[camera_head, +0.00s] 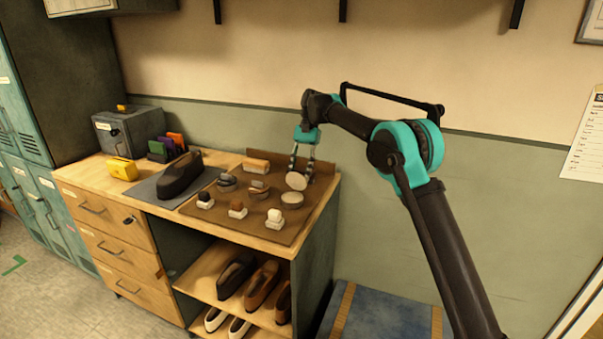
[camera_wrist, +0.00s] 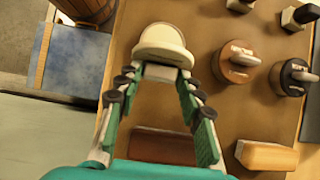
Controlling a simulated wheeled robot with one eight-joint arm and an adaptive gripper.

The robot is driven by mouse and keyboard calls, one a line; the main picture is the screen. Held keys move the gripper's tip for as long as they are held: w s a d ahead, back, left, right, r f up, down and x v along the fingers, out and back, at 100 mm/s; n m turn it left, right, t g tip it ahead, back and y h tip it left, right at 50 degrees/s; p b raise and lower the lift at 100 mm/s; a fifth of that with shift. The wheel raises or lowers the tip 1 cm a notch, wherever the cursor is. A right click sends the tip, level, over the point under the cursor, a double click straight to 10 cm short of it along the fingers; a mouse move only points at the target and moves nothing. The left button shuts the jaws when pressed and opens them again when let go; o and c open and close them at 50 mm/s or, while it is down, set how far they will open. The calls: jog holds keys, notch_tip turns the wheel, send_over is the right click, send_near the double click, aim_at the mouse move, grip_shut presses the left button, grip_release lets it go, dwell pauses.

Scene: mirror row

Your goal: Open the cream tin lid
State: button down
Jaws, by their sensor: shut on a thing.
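The cream tin (camera_head: 291,199) stands at the right part of the brown mat on the bench. Its pale round lid (camera_head: 296,181) is tilted up at the tin's far side, beneath my gripper (camera_head: 300,174). In the wrist view the lid (camera_wrist: 162,54) lies at the far end of my gripper's fingers (camera_wrist: 156,76), with the tin's pale round shape behind it. My gripper is shut on the lid, its fingers held apart by it. The exact contact at the fingertips is partly hidden.
A brown tin (camera_wrist: 237,64) and a dark tin (camera_wrist: 291,76) stand beside the cream tin. A black shoe (camera_head: 180,176) is to the left; the wall is close behind.

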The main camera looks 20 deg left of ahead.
jog(key=shift+w+g, duration=0.15)
jog(key=shift+g, duration=0.15)
dwell(0.4)
jog(key=c, duration=1)
grip_release()
jog(key=shift+o, duration=0.2)
jog(key=v, duration=0.7)
jog(key=shift+w+r, duration=0.15)
